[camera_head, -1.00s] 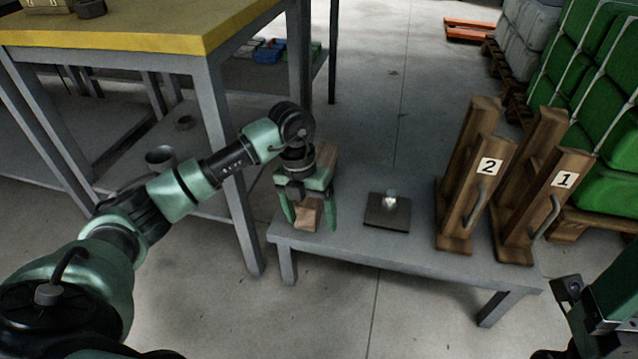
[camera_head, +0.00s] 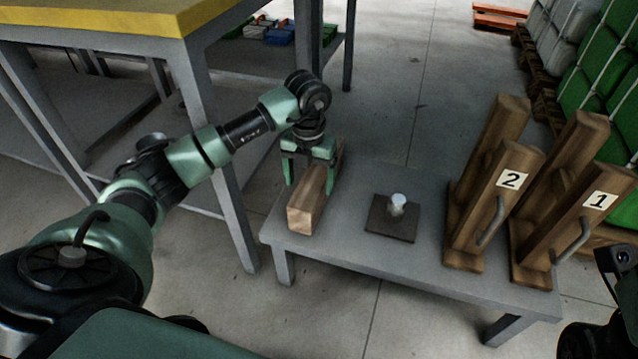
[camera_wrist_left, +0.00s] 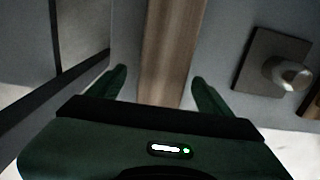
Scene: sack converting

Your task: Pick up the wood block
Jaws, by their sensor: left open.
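The wood block (camera_head: 306,208) is a long brown beam lying at the left end of the low grey table. My left gripper (camera_head: 308,180) points down over it, open, with one finger on each side of the block. In the left wrist view the block (camera_wrist_left: 172,50) runs between the two open fingertips (camera_wrist_left: 158,80), with a gap on each side. The far part of the block is partly hidden behind the gripper. Part of my right arm shows at the right edge of the head view, but its fingers are not visible.
On the low table (camera_head: 345,248), a dark square plate with a pale knob (camera_head: 391,219) lies right of the block. Wooden stands numbered 2 (camera_head: 487,205) and 1 (camera_head: 570,230) are further right. A taller yellow-topped table (camera_head: 185,20) stands at the left, close to my left arm.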

